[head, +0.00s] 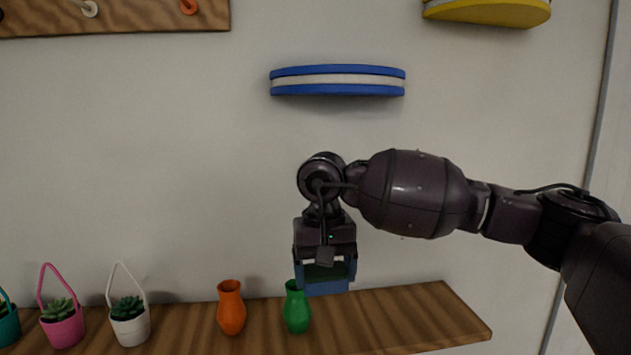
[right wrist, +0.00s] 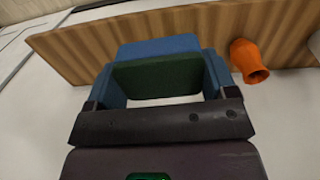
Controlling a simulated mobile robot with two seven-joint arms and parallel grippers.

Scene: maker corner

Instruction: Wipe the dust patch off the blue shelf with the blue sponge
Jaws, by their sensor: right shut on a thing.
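The blue shelf (head: 338,90) is mounted on the wall at upper middle, two blue bands with a pale band between. I see it nearly edge-on from below, so its top is hidden and no dust patch shows. My right gripper (head: 325,275) hangs below the shelf, pointing down, shut on the blue sponge (head: 328,288). In the right wrist view, the sponge (right wrist: 160,47) shows a blue layer and a dark green layer between the fingers of the gripper (right wrist: 160,80). The sponge is apart from the blue shelf. My left gripper is out of view.
A wooden shelf (head: 410,305) lies below, holding a green vase (head: 297,312) close to my right gripper, an orange vase (head: 231,310) and several potted plants at left. A yellow shelf (head: 495,12) is at upper right, a wooden peg board (head: 120,20) at upper left.

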